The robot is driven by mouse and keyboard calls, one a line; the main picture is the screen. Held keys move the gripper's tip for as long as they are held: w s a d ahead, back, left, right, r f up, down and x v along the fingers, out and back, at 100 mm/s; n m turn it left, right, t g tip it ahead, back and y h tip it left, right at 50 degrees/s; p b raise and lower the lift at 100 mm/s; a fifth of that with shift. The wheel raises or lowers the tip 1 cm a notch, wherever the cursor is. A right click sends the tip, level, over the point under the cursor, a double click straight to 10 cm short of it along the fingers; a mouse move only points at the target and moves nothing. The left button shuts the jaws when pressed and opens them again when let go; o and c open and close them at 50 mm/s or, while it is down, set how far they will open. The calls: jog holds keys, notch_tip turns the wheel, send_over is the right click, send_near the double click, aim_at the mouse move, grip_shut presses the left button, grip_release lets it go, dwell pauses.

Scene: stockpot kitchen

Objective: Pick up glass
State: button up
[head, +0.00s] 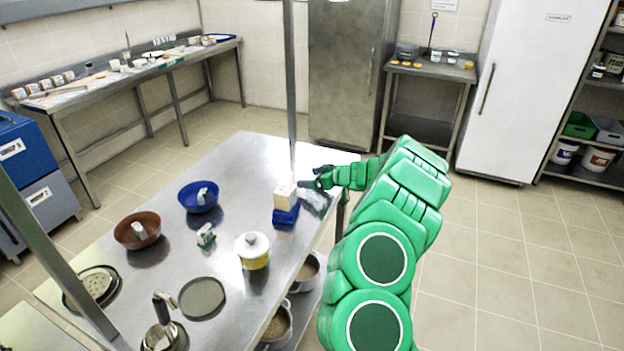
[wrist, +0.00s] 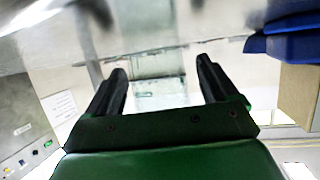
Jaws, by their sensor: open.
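The glass (head: 313,198) looks like a clear, faint shape at the right edge of the steel table, just right of a cream box. It is hard to make out against the shiny top. My gripper (head: 318,179) is at its far side, close to it, with dark fingers. In the wrist view my gripper (wrist: 162,72) has its two fingers spread wide apart. A clear, glass-like shape (wrist: 155,93) shows in the gap between them, with no finger visibly pressing on it. Whether it stands fully between the fingers I cannot tell.
The cream box (head: 284,196) on a blue block (head: 286,215) stands close left of the glass; the blue block (wrist: 295,38) also shows in the wrist view. A yellow pot with a white lid (head: 253,250), a blue bowl (head: 198,197) and a brown bowl (head: 138,230) stand farther left.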

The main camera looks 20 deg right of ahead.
jog(key=shift+c, duration=0.4)
jog(key=c, duration=1.1)
jog(key=shift+o, duration=0.2)
jog(key=shift+r, duration=0.15)
